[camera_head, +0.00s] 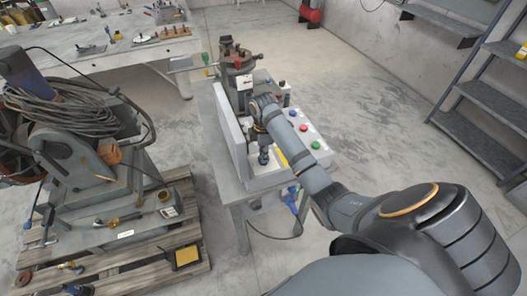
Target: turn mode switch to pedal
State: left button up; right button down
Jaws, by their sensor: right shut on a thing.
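The control panel (322,152) is a pale grey box on a small grey stand, with green, red and blue buttons on its sloped top. My right arm reaches over it from the lower right. My right gripper (263,157) points down at the panel's near left part, beside the upright grey plate. It is shut on a small part there, which I take to be the mode switch; the fingers hide it, so its setting cannot be read. My left gripper is not in view.
The positioner (236,62) with its round head stands behind the panel. A tall grey plate (231,134) borders the panel on the left. Shelves (480,140) are at right. Open floor lies between.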

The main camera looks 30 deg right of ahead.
jog(key=m+p, duration=0.6)
jog(key=p, duration=0.1)
jog(key=m+p, duration=0.2)
jog(key=p, duration=0.2)
jog(key=shift+r+m, duration=0.25)
jog(key=shift+m, duration=0.15)
jog(key=shift+m+p, duration=0.8)
jog(key=shift+m, duration=0.1)
jog(key=shift+f+m+p, duration=0.15)
jog(key=shift+m+p, duration=0.2)
jog(key=shift+m, duration=0.55)
jog(key=m, duration=0.4)
jog(key=shift+f, duration=0.1)
jog(key=c, duration=1.3)
grip_release()
